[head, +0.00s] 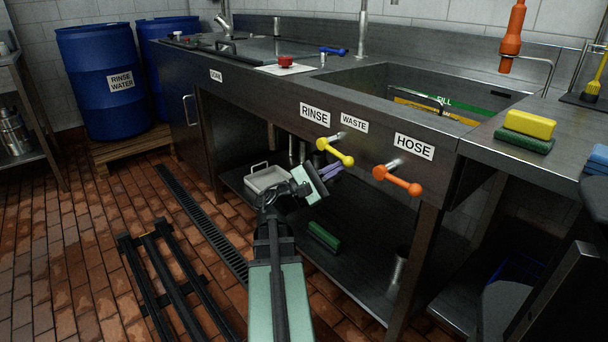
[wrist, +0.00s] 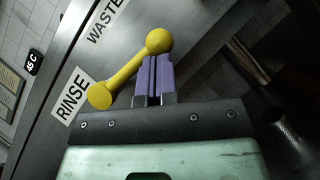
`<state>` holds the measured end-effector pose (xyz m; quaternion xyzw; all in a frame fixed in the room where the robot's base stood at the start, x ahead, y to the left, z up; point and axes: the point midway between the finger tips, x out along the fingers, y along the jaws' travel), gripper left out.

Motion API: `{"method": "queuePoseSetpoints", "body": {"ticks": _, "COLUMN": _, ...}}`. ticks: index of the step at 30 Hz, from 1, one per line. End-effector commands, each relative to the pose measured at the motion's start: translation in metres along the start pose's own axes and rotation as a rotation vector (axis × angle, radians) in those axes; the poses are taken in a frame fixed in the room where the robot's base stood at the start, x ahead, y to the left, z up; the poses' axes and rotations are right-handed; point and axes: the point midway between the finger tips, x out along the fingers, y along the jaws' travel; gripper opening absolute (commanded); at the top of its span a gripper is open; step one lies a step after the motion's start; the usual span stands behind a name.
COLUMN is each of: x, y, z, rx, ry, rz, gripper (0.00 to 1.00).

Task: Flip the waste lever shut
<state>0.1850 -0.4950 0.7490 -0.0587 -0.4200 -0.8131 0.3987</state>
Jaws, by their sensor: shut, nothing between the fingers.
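A yellow lever (head: 335,152) with a ball at each end sits on the sink front, just below the RINSE label (head: 314,114) and the WASTE label (head: 354,122). It slants down to the right in the head view. In the wrist view the yellow lever (wrist: 130,68) runs from near the RINSE label up to a larger ball. My gripper (head: 328,172) has its purple fingers shut and empty, just below the lever's lower right ball. In the wrist view the fingertips (wrist: 153,62) lie right at that ball; I cannot tell whether they touch.
An orange lever (head: 398,180) sits to the right, under the HOSE label (head: 413,146). A blue lever (head: 332,50) is on the counter top. A grey tray (head: 268,177) and a green sponge (head: 324,236) are on the lower shelf. A dark table leg (head: 411,265) stands to the right.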

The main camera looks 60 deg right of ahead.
Motion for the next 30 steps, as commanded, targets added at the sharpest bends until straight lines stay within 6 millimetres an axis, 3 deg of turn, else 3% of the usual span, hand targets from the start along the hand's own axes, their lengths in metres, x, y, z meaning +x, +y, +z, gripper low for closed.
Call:
{"method": "queuePoseSetpoints", "body": {"ticks": 10, "x": 0.0091, "y": 0.0016, "z": 0.0073, "rx": -0.018, "ry": -0.006, "rz": 0.002, "gripper": 0.00}}
{"method": "queuePoseSetpoints", "body": {"ticks": 26, "x": 0.0090, "y": 0.0014, "z": 0.0073, "rx": -0.016, "ry": -0.006, "rz": 0.001, "gripper": 0.00}}
{"method": "queuePoseSetpoints", "body": {"ticks": 30, "x": 0.0018, "y": -0.0020, "z": -0.0003, "rx": -0.015, "ry": -0.005, "rz": 0.002, "gripper": 0.00}}
